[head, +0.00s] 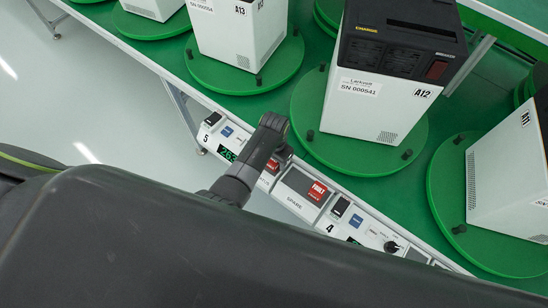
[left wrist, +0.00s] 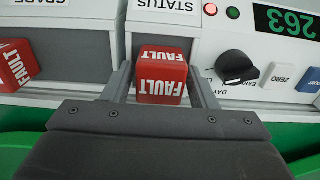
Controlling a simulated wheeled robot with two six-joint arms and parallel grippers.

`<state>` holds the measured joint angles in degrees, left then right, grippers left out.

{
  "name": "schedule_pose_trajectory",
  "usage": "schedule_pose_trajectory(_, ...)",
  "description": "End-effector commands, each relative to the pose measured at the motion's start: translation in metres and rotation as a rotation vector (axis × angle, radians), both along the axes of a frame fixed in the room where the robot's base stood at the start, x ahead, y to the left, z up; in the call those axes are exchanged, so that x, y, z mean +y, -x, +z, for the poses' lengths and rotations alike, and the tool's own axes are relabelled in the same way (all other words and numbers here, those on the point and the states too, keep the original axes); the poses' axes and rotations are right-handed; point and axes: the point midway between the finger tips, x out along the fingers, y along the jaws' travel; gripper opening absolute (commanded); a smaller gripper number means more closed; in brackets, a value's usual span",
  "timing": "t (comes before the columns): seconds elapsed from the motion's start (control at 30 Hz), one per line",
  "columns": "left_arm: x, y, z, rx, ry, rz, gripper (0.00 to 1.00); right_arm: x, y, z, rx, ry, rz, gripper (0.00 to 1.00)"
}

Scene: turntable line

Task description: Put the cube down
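A red FAULT cube (left wrist: 162,76) stands under the STATUS label in the left wrist view, on the grey panel. My left gripper (left wrist: 161,72) has one finger on each side of the cube. A narrow gap shows between the fingers and the cube, so the fingers look open around it. In the head view part of this red cube (head: 272,166) shows beside my left gripper (head: 274,130), whose fingers are largely hidden. My right gripper is not in view.
Another red FAULT cube (left wrist: 17,66) sits on the SPARE pad at the left. A black knob (left wrist: 236,66) and buttons lie right of the held-around cube. Green turntables (head: 300,95) with white units, including A12 (head: 375,100), stand beyond the panel strip.

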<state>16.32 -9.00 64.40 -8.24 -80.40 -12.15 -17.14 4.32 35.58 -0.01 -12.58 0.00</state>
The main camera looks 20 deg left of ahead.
Motion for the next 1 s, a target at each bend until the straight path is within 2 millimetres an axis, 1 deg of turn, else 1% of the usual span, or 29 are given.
schedule_pose_trajectory(0.03, 0.000, 0.000, 0.000, 0.000, 0.000, 0.000, 0.59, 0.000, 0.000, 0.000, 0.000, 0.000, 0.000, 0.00)
schedule_pose_trajectory(0.07, 0.000, 0.000, 0.000, 0.001, 0.000, 0.000, 0.61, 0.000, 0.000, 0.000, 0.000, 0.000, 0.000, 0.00)
schedule_pose_trajectory(0.3, 0.000, 0.000, 0.000, 0.001, 0.000, 0.000, 0.61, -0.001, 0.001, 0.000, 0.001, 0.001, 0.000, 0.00)
schedule_pose_trajectory(0.47, 0.000, 0.000, 0.008, 0.000, 0.000, 0.000, 0.61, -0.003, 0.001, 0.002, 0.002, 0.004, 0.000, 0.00)
schedule_pose_trajectory(0.57, -0.001, 0.000, 0.019, -0.001, 0.000, 0.000, 0.61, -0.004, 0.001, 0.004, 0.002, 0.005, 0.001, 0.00)
schedule_pose_trajectory(0.67, -0.001, 0.000, 0.035, -0.003, 0.001, 0.000, 0.61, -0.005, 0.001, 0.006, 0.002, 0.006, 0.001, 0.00)
schedule_pose_trajectory(0.9, 0.000, -0.001, 0.080, -0.004, 0.000, 0.000, 0.61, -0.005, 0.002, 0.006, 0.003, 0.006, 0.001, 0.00)
schedule_pose_trajectory(1.0, -0.001, 0.000, 0.096, -0.002, 0.001, 0.000, 0.61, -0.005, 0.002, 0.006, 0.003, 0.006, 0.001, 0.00)
